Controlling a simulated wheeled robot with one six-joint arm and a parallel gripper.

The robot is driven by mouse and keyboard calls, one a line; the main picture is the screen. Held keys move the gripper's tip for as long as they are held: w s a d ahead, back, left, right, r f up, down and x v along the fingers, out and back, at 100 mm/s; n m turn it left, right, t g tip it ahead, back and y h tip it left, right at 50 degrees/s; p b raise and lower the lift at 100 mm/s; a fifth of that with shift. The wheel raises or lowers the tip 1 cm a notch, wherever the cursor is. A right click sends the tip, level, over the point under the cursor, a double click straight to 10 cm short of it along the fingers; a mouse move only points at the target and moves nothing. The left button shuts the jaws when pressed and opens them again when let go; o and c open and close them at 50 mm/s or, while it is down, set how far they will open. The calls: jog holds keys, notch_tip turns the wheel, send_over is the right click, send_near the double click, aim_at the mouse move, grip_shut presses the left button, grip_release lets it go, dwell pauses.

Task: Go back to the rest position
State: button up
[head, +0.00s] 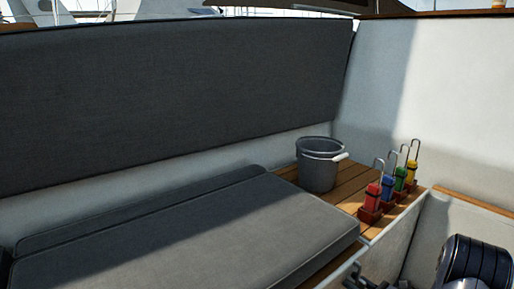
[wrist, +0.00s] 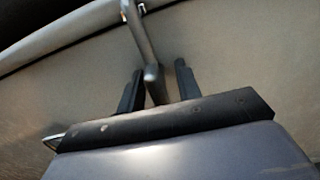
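My gripper (wrist: 158,67) shows in the wrist view with its two dark fingers apart. A grey bar (wrist: 143,35) appears between the fingers, with a gap on each side; I cannot tell how far beyond them it lies. No held object is visible. In the head view my arm (head: 474,266) shows at the bottom right corner. A dark mechanical part (head: 372,280), perhaps my gripper, is cut off by the bottom edge, below the wooden ledge.
A grey bucket (head: 318,165) stands on the slatted wooden ledge (head: 346,197). Red (head: 371,198), blue (head: 387,186), green (head: 400,178) and yellow (head: 411,171) handled items stand beside it in holders. A grey seat cushion (head: 190,240) lies left; a white wall (head: 440,95) rises behind.

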jog(key=shift+s+d, duration=0.15)
jog(key=p+v, duration=0.3)
jog(key=v, duration=0.7)
jog(key=b+x, duration=0.3)
jog(key=x, duration=0.7)
jog(key=shift+w+a+r, duration=0.1)
jog(key=shift+w+a, duration=0.1)
jog(key=m+p, duration=0.2)
jog(key=m, duration=0.2)
jog(key=m+p, duration=0.2)
jog(key=m, duration=0.3)
jog(key=shift+d+m, duration=0.1)
jog(key=shift+m, duration=0.2)
